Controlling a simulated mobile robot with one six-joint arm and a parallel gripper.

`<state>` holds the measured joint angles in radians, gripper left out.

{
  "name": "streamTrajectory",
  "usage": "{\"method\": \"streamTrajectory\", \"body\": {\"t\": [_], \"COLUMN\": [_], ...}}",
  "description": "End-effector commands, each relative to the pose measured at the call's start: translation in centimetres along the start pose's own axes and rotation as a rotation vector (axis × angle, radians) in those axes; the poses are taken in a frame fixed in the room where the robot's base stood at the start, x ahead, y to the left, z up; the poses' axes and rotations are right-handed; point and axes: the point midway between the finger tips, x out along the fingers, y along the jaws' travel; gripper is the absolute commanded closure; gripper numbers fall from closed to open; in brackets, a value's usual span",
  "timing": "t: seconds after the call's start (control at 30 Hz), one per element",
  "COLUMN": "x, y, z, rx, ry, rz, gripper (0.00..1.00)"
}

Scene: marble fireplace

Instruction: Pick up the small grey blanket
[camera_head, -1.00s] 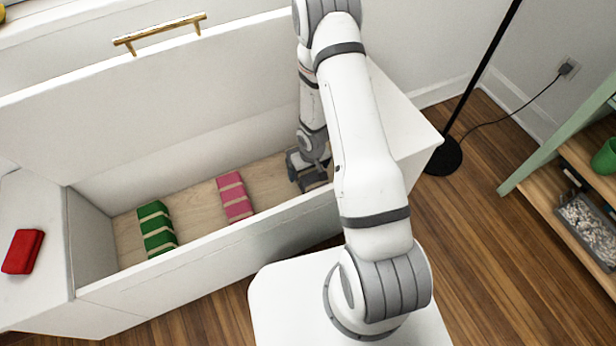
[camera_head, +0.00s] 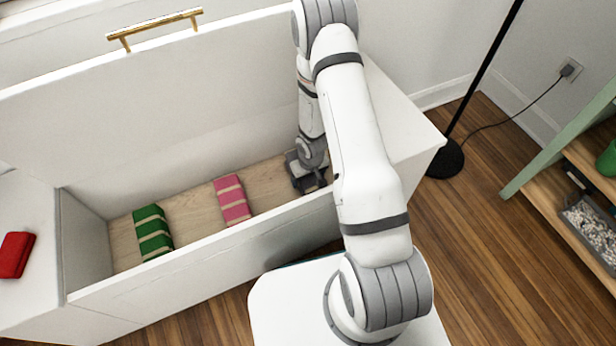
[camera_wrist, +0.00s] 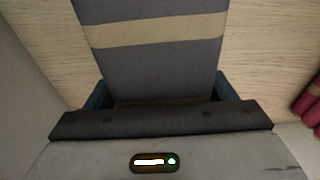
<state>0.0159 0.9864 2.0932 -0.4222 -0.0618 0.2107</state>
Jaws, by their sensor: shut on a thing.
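The small grey blanket (camera_wrist: 150,62) is a dark grey bundle with a beige band, seen close up in the wrist view. My gripper (camera_wrist: 160,95) has its blue-edged fingers on both sides of the blanket's near end and is shut on it. In the head view my gripper (camera_head: 308,178) is down inside the open white chest, at the right end of its wooden floor. My arm hides most of the blanket there. I cannot tell whether the blanket is clear of the floor.
A pink banded bundle (camera_head: 232,200) and a green banded bundle (camera_head: 152,232) lie left of my gripper in the white chest (camera_head: 200,263). The chest's walls surround my gripper. A red bundle (camera_head: 15,254) lies on the left ledge. A black lamp stand (camera_head: 447,160) stands to the right.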

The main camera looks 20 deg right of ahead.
Motion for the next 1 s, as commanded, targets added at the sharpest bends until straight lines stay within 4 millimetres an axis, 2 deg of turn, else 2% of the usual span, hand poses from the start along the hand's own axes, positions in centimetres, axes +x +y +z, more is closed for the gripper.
{"method": "streamTrajectory", "body": {"t": [0.1, 0.37, 0.57, 1.0], "x": [0.0, -0.1, -1.2, -8.5], "y": [0.0, -0.1, -0.5, -0.4], "z": [0.0, 0.0, -0.2, -1.1], "rx": [0.0, -0.001, -0.001, -0.001], "ry": [0.0, 0.0, 0.0, 0.001], "rz": [0.0, 0.0, 0.0, 0.0], "gripper": [0.5, 0.5, 0.5, 0.5]}}
